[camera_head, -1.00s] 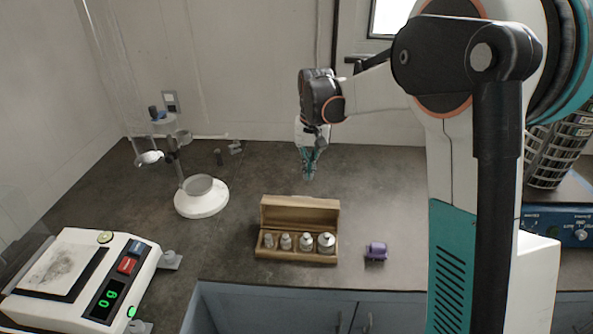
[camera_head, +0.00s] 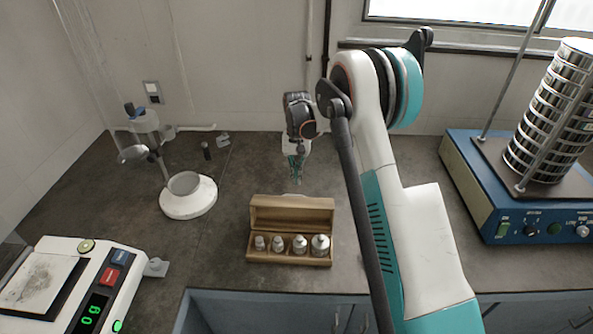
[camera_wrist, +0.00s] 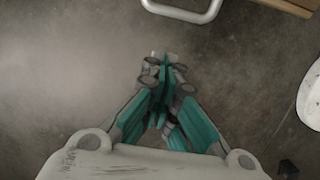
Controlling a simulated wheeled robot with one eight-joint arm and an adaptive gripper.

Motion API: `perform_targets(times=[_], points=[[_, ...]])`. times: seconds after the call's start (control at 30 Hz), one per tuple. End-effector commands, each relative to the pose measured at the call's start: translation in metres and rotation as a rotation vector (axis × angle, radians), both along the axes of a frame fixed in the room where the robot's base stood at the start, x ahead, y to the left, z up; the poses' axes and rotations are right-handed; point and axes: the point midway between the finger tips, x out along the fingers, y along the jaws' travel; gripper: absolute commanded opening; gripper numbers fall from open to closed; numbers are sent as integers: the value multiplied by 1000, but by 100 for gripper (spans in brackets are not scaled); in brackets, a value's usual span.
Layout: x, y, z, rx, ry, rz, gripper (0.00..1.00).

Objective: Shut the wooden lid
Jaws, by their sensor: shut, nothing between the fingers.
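The wooden box (camera_head: 288,262) stands on the dark worktop with several metal weights in a row inside it. Its wooden lid (camera_head: 291,213) is open, standing up along the back edge. My gripper (camera_head: 297,182) points down behind the lid in the head view, and appears apart from it. In the wrist view my gripper (camera_wrist: 165,60) has its teal fingers together with nothing between them. A wooden edge (camera_wrist: 292,5) shows at the top right corner of that view; most of the box is outside it.
A stand with a white round base (camera_head: 188,199) is left of the box. A balance (camera_head: 75,285) is at front left. A blue sieve shaker (camera_head: 510,190) stands at right. A pale curved bar (camera_wrist: 185,12) crosses the top of the wrist view. Worktop around the box is mostly clear.

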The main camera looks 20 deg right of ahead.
Motion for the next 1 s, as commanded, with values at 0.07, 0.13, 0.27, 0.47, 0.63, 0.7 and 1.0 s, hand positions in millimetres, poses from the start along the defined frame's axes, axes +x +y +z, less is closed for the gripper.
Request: perform_targets(times=[0.07,0.13,0.27,0.47,0.63,0.7,1.0], points=[[-3,1,-19,0,0,0,0],[-5,2,-33,0,0,1,0],[-9,3,-58,0,0,1,0],[-25,9,-36,0,0,1,0],[-32,12,-26,0,-1,1,0],[-33,12,-24,0,-1,1,0],[-34,13,-23,0,-1,0,0]])
